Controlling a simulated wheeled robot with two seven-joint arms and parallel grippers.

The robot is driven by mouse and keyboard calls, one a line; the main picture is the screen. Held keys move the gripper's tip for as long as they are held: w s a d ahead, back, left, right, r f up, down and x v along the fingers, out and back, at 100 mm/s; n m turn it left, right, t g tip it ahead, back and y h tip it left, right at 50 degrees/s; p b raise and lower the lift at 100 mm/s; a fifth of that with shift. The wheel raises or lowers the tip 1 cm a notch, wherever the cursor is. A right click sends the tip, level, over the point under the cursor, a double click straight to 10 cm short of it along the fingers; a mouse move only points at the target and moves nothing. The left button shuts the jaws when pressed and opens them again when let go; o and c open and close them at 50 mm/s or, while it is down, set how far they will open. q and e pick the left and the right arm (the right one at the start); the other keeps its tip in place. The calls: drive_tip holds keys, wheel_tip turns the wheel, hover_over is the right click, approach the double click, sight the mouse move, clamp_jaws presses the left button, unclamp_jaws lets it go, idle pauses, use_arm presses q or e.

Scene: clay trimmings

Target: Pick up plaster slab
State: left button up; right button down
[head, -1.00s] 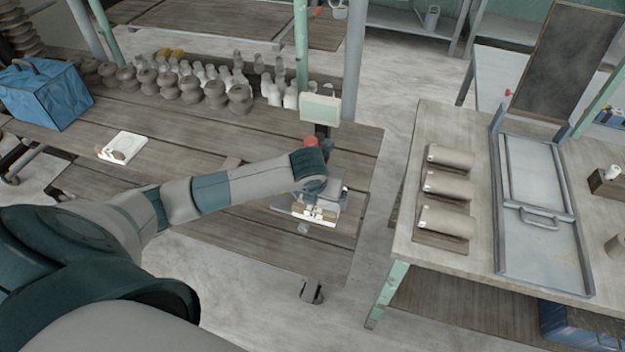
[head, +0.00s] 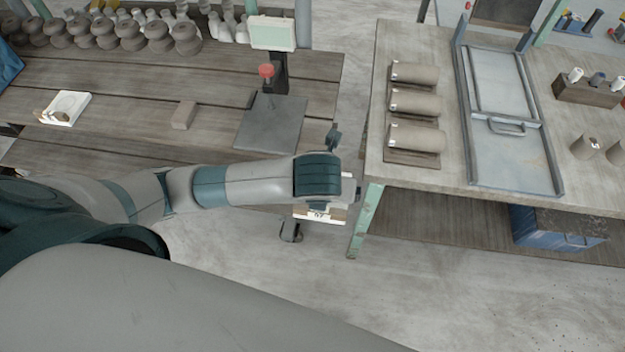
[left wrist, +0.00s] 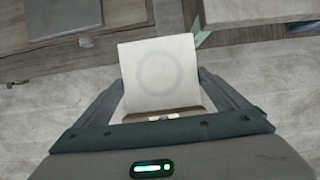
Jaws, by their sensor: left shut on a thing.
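A white plaster slab (left wrist: 158,70) with a faint round mark is held between the two fingers of my left gripper (left wrist: 160,80) in the left wrist view. A brown strip with a small white label runs along its near edge. In the head view only the edge of this slab (head: 320,218) shows below my left wrist, which hides the rest and the fingers. It is in the air over the gap between the two tables. My right gripper is out of view.
A grey scale plate (head: 270,125) with a display post stands bare on the left wooden table (head: 215,75), near a small wooden block (head: 184,115). The right table (head: 450,40) has three rolls (head: 414,137) at its left side and a metal-framed board (head: 508,150).

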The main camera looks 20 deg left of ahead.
sight(336, 212)
use_arm(q)
drive_tip(key=shift+s+d, duration=0.8)
drive_tip(key=shift+d, duration=0.2)
